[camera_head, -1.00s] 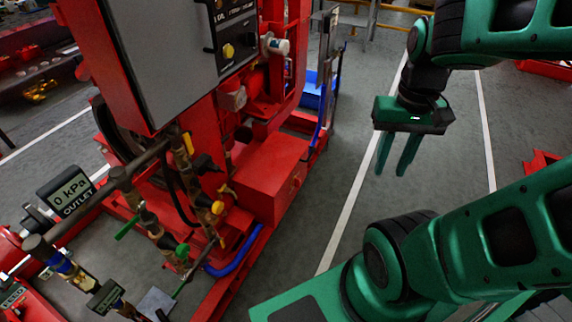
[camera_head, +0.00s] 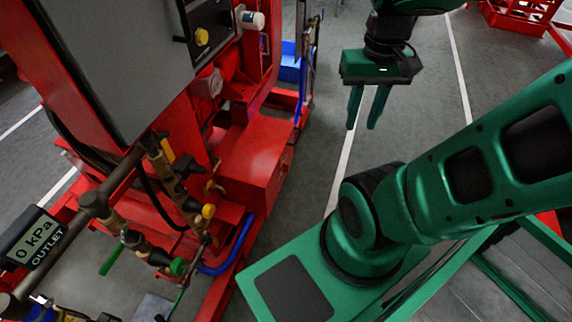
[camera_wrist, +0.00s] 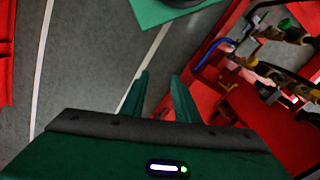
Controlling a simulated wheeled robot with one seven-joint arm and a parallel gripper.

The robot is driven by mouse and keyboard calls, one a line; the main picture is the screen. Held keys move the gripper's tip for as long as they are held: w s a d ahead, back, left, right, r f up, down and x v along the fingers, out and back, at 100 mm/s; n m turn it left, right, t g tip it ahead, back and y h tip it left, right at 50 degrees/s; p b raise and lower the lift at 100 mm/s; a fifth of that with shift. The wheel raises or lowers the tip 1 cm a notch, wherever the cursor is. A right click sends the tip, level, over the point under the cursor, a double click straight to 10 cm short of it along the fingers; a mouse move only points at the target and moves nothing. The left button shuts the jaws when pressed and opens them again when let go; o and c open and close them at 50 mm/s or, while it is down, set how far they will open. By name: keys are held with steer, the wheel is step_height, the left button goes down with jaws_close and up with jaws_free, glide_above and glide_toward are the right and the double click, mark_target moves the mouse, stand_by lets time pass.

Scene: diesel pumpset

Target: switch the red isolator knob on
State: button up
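I cannot make out a red isolator knob in either view. The black control panel (camera_head: 208,30) is cut off by the top edge of the head view and carries a yellow knob (camera_head: 202,37). It sits beside a grey cabinet door (camera_head: 110,60) on the red pumpset frame. My gripper (camera_head: 362,126) hangs fingers down over the floor, well to the right of the panel. Its two fingers are apart with nothing between them. In the wrist view the fingers (camera_wrist: 160,88) also show apart and empty.
Pipes with yellow and green valve handles (camera_head: 178,266) and an outlet gauge reading 0 kPa (camera_head: 36,242) stand at lower left. A red box (camera_head: 255,160) juts toward me. Grey floor is clear between pumpset and gripper. A red crate (camera_head: 520,18) is at upper right.

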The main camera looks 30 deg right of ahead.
steer(key=w+d+f+n, duration=0.2)
steer(key=w+d+f, duration=0.1)
steer(key=w, duration=0.3)
steer(key=w+d+f+n, duration=0.2)
steer(key=w+f, duration=0.1)
steer(key=w, duration=0.4)
steer(key=n+t+y, duration=0.3)
steer(key=n, duration=0.6)
glide_above(286, 168)
steer(key=s+d, duration=0.3)
steer(key=d, duration=0.1)
step_height(286, 168, down, 41)
steer(key=x, duration=1)
steer(key=shift+a, duration=0.15)
jaws_close()
